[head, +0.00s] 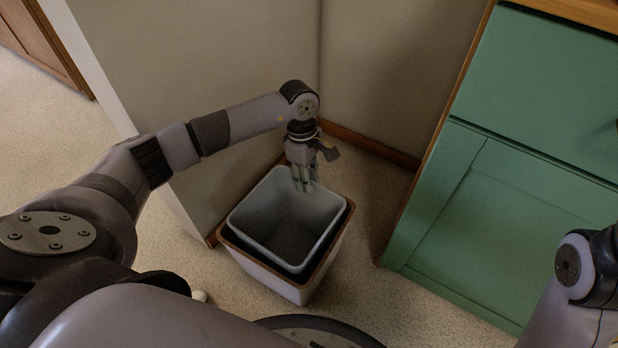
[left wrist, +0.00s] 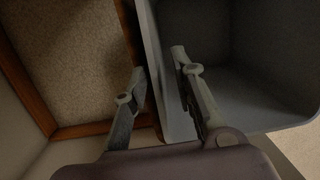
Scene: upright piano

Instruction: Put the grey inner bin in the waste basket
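The grey inner bin (head: 268,212) sits inside the waste basket (head: 265,276), with its rim a little above the basket's brown rim. A dark gap shows between them at the front and right. My left gripper (head: 304,187) points down at the bin's back rim. In the left wrist view, the inner bin (left wrist: 255,65) fills the right side. My left gripper (left wrist: 158,63) has its fingers apart there, one inside the bin and one outside its wall, with a gap between the outer finger and the wall. The bin's underside is hidden. My right gripper is out of view.
The basket stands on pale carpet in a corner between a beige panel (head: 215,70) and a wall (head: 390,75) with brown skirting. A green cabinet (head: 510,190) stands to the right. Free carpet (head: 385,300) lies between the basket and cabinet.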

